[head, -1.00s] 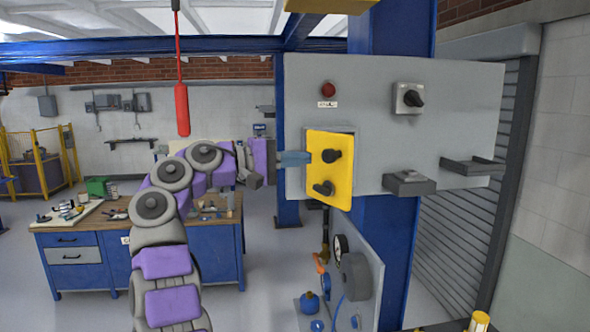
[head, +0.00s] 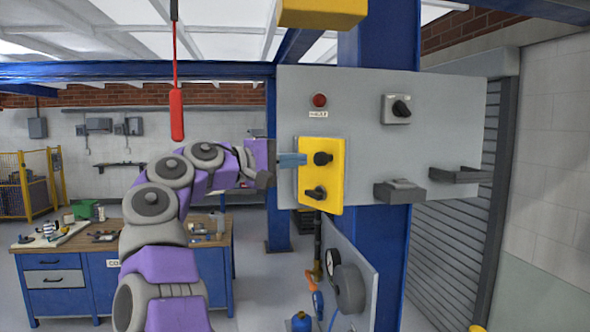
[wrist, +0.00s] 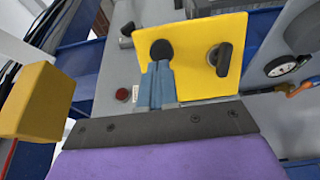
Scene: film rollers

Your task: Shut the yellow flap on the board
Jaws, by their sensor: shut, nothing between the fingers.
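The yellow flap (head: 335,175) is on the grey board (head: 440,120), with two black knobs on its face. Its right edge looks nearer to me than its left, so it seems tilted out from the board; the exact gap cannot be told. My gripper (head: 305,159) is shut and empty, its blue fingers pointing right at the flap's left part. In the wrist view the flap (wrist: 200,65) fills the top middle, and the gripper tips (wrist: 157,66) overlap its face just below one black knob (wrist: 161,49). Whether they touch cannot be told.
The board also carries a red button (head: 319,100), a rotary switch (head: 397,109) and grey brackets (head: 400,192). A red pendant (head: 177,115) hangs at the left. A yellow block (head: 322,12) is above. A gauge panel (head: 345,275) stands below, and a blue workbench (head: 70,275) at the left.

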